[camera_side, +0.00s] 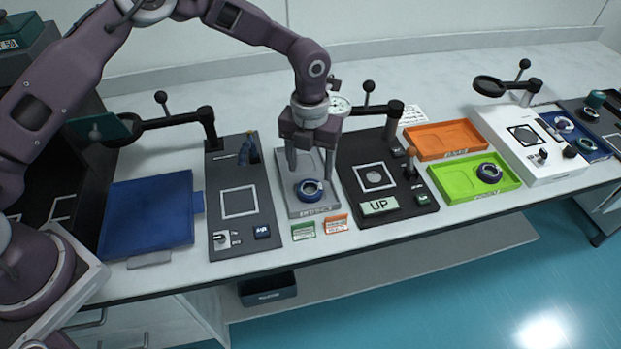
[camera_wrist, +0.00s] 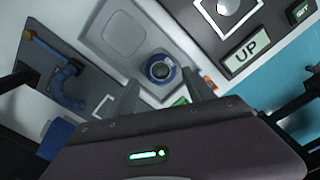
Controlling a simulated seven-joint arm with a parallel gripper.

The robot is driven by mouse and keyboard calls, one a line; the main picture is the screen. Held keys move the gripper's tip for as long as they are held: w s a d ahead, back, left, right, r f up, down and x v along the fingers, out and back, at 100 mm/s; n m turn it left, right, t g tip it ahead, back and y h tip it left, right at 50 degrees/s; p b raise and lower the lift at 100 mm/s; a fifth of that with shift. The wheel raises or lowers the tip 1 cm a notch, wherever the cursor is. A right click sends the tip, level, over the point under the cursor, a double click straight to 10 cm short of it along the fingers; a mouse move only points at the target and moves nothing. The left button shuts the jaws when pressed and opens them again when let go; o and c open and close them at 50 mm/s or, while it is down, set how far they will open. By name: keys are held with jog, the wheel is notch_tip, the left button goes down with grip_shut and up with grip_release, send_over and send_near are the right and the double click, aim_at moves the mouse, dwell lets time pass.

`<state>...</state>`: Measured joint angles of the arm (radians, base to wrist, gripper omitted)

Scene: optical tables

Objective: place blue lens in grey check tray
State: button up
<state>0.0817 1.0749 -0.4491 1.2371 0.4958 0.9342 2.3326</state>
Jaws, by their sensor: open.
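A blue ring-shaped lens (camera_side: 309,190) lies on the front part of the grey check tray (camera_side: 297,210). My gripper (camera_side: 310,174) is above it, fingers pointing down, open with nothing between them. In the wrist view the lens (camera_wrist: 160,69) shows just beyond the gap between my fingertips (camera_wrist: 160,85), apart from both, with the grey tray (camera_wrist: 118,38) around it. A second dark blue lens (camera_side: 489,173) sits in the green tray (camera_side: 450,189).
A black station with a blue clamp (camera_side: 245,235) is left of the grey tray. A black station with an "UP" sign (camera_side: 380,206) is right. Beyond are an orange tray (camera_side: 444,139) and a white device (camera_side: 545,170). A blue tray (camera_side: 148,215) lies left. Small label cards (camera_side: 304,230) stand in front.

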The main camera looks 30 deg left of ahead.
notch_tip(320, 180, up, 7)
jog(key=shift+f, duration=0.15)
notch_tip(320, 180, up, 10)
jog(key=n+t, duration=0.1)
jog(key=n, duration=0.5)
send_over(310, 187)
jog(key=s+a, duration=0.4)
jog(key=s+a+r+n+t+y, duration=0.1)
jog(key=s+a+r+n+t, duration=0.1)
jog(key=s+a+r+n, duration=0.55)
jog(key=s+a+r+n+t, duration=0.1)
jog(key=s+n, duration=0.8)
jog(key=n, duration=0.1)
jog(key=s+a+r+n+t+h, duration=0.1)
jog(key=s+n, duration=0.9)
jog(key=shift+s+a+t, duration=0.2)
jog(key=shift+s+t, duration=0.1)
